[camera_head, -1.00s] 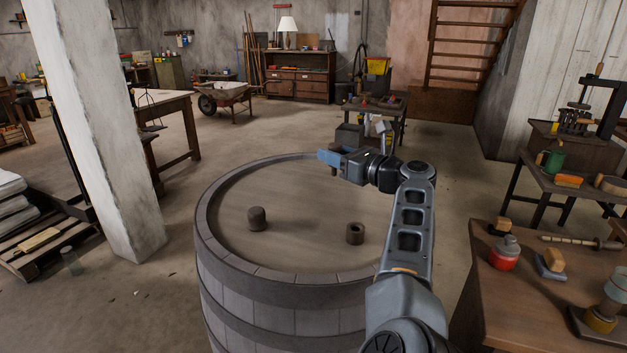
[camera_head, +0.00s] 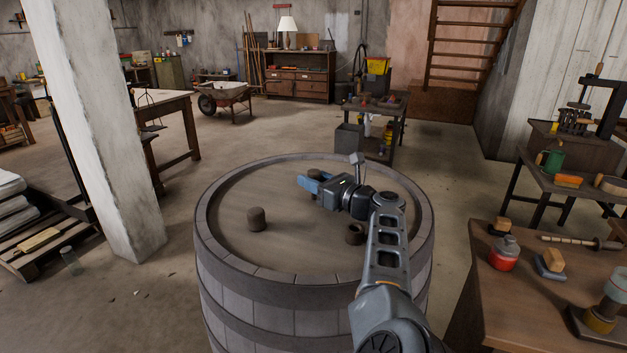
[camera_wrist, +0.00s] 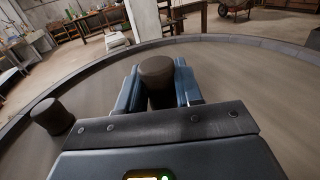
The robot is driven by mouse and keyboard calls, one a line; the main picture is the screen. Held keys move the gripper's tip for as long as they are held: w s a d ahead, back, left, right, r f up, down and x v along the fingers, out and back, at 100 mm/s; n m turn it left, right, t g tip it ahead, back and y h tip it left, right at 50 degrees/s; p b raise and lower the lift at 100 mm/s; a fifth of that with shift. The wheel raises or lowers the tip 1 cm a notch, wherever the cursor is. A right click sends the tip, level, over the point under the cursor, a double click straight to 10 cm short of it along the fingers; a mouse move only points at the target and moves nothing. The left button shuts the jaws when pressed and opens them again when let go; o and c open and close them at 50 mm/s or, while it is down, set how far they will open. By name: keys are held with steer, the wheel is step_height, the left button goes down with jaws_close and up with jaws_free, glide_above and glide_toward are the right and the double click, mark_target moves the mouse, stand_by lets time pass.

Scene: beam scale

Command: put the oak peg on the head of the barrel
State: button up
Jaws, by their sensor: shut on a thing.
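My gripper (camera_head: 309,182) is low over the head of the barrel (camera_head: 285,245), toward its far side. It is shut on a dark brown, round-topped peg (camera_wrist: 157,72), upright between the blue fingers in the wrist view. In the head view this peg (camera_head: 314,174) is partly hidden by the fingers. I cannot tell whether its lower end touches the wood. A similar brown peg (camera_head: 256,219) stands on the barrel head to the left, and it also shows in the wrist view (camera_wrist: 52,117). A short hollow dark piece (camera_head: 355,234) sits to the right, partly under my arm.
The barrel's raised rim (camera_head: 205,225) surrounds the head. The middle and front of the head are bare. A workbench (camera_head: 510,300) with a red jar (camera_head: 504,255) and small blocks stands at the right. A pale pillar (camera_head: 100,130) stands at the left.

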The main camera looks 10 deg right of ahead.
steer(key=shift+f, duration=0.1)
steer(key=o, duration=1)
steer(key=shift+s+d+r+p, duration=0.1)
steer(key=shift+r+p, duration=0.1)
steer(key=shift+p, duration=0.1)
steer(key=shift+s+d+p, duration=0.15)
steer(key=shift+s+p, duration=0.15)
steer(key=shift+p, duration=0.05)
steer(key=p+v, duration=0.5)
steer(key=v, duration=0.5)
steer(key=shift+w+f+p, duration=0.1)
steer(key=shift+f+p, duration=0.05)
steer(key=shift+p, duration=0.25)
steer(key=shift+s+d, duration=0.35)
steer(key=shift+s, duration=0.2)
